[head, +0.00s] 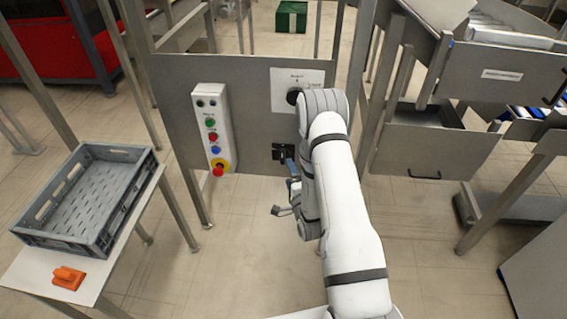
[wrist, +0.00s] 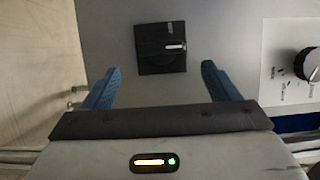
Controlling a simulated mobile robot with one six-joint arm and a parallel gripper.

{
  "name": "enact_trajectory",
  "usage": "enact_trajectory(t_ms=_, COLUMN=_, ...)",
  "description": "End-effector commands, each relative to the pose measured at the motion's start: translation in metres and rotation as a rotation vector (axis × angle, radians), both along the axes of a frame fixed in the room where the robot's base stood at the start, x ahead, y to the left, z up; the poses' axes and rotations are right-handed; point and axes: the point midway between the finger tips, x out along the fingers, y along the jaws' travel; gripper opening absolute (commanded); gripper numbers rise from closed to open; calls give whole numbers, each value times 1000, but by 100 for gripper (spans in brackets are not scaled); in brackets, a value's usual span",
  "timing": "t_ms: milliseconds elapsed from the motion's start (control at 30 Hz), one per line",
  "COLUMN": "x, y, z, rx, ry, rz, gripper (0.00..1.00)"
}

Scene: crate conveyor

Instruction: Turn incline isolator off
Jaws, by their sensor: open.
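The incline isolator is most likely the black square rotary switch (wrist: 160,48) on the grey panel. In the wrist view its dark handle carries a white mark lying left to right, on the right half. In the head view the black switch (head: 283,152) sits low on the panel, just left of my arm and partly hidden; its lettering is unreadable. My gripper (wrist: 160,72) is open and empty, its blue fingers spread to either side below the switch, with no visible contact. In the head view a blue finger (head: 292,168) shows beside the switch, mostly hidden by my wrist.
A white plate (head: 284,76) with a black selector knob (wrist: 312,65) is above the switch. A button box (head: 212,125) with a red emergency stop (head: 219,169) hangs to its left. A grey crate (head: 128,205) and orange object (head: 68,278) rest on the left table.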

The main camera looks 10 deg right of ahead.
Motion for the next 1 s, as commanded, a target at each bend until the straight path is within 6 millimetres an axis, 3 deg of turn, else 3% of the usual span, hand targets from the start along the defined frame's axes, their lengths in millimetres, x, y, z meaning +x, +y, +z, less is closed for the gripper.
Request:
enact_trajectory(t_ms=300, x=50, y=5, z=2, rx=-3, ry=-2, rz=1, gripper=82)
enact_trajectory(t_ms=433, x=64, y=6, z=1, rx=-2, ry=-1, rz=1, gripper=82)
enact_trajectory(t_ms=800, x=69, y=7, z=1, rx=-2, ry=2, rz=2, gripper=81)
enact_trajectory(t_ms=1000, x=69, y=7, z=1, rx=-3, ry=2, rz=2, gripper=65)
